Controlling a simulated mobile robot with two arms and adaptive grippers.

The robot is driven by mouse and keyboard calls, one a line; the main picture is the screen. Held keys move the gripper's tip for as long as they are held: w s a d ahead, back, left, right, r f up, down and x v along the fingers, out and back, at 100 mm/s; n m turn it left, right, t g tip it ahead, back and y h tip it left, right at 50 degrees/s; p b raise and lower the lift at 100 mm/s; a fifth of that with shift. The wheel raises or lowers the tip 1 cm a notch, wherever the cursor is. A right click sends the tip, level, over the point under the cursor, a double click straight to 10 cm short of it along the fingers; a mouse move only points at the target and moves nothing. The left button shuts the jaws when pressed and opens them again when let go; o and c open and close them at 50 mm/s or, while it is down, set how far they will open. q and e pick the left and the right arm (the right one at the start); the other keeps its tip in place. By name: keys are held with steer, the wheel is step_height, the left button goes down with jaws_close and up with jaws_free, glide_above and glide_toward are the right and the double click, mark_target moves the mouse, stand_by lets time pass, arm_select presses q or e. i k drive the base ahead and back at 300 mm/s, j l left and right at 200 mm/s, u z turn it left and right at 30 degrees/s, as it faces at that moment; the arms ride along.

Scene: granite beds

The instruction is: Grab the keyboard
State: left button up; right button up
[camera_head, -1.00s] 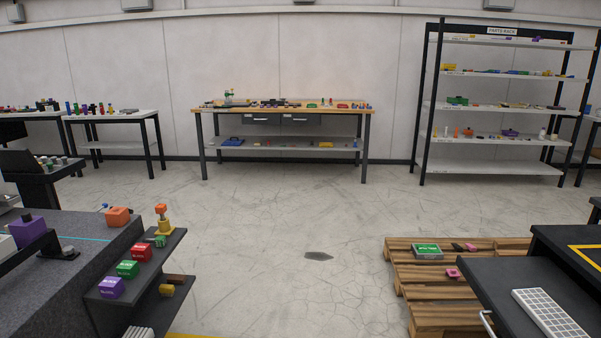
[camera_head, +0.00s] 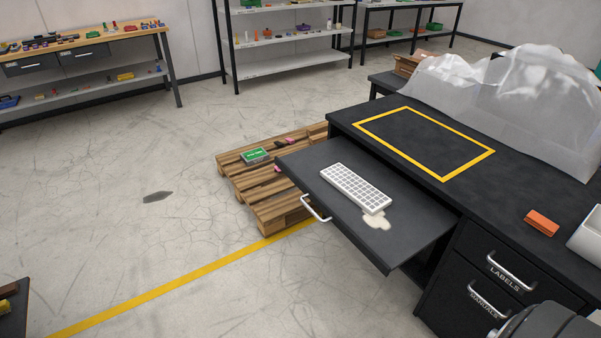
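The keyboard (camera_head: 356,187) is white with a grid of light keys. It lies flat on the black pull-out tray (camera_head: 318,187) of the black desk, right of the middle of the head view. A pale, irregular patch (camera_head: 377,221) lies on the tray at the keyboard's near end. Neither of my grippers can be made out in the view.
The tray has a silver handle (camera_head: 315,209) on its front edge. The desktop above carries a yellow taped rectangle (camera_head: 424,143), an orange block (camera_head: 541,223) and a translucent plastic cover (camera_head: 510,95). A wooden pallet (camera_head: 247,187) stands left of the tray. Open floor (camera_head: 120,235) lies to the left.

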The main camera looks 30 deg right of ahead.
mark_target(371, 200)
steer(key=l+z, duration=0.15)
steer(key=z, duration=0.25)
steer(key=l+z, duration=0.15)
steer(key=z, duration=0.3)
steer(key=k, duration=0.05)
